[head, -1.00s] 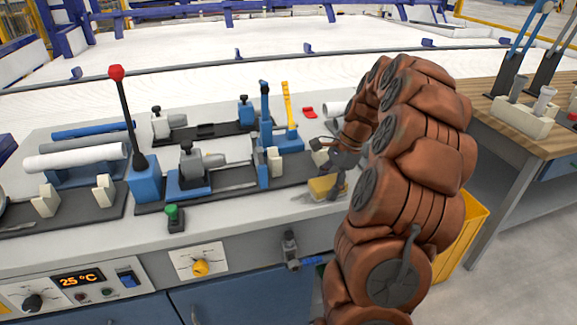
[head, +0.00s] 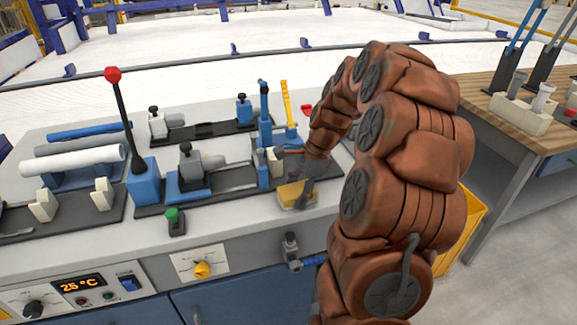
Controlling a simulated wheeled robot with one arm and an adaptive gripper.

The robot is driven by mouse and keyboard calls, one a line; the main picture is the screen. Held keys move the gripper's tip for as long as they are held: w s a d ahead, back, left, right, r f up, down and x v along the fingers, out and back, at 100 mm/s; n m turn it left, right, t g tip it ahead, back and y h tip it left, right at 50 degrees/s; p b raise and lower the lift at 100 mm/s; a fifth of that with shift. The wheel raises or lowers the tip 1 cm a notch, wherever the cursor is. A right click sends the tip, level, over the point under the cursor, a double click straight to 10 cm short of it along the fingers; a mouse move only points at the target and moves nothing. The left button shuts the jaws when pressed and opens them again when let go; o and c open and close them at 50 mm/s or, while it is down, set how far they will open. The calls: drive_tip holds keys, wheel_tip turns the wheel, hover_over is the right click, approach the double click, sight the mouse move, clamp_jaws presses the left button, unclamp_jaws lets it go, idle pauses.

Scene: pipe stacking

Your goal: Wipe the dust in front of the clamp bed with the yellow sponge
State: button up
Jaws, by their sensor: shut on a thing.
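I cannot tell whether the sponge presses on the worktop. I cannot make out the dust clearly at this size.
A green button box (head: 175,222) stands at the front of the clamp bed. White and blue pipes (head: 75,160) lie in a rack at the left. A yellow bin (head: 464,225) stands right of the bench, by a wooden table (head: 505,125).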

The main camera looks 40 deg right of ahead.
drive_tip(key=shift+w+a, duration=0.25)
drive_tip(key=shift+a, duration=0.65)
drive_tip(key=shift+w+r+p, duration=0.1)
drive_tip(key=shift+r+p, duration=0.2)
drive_tip(key=shift+p, duration=0.15)
wheel_tip(320, 180, up, 5)
drive_tip(key=shift+d+f+p, duration=0.1)
drive_tip(key=shift+p, duration=0.9)
drive_tip(key=shift+r+p, duration=0.7)
drive_tip(key=shift+r, duration=0.65)
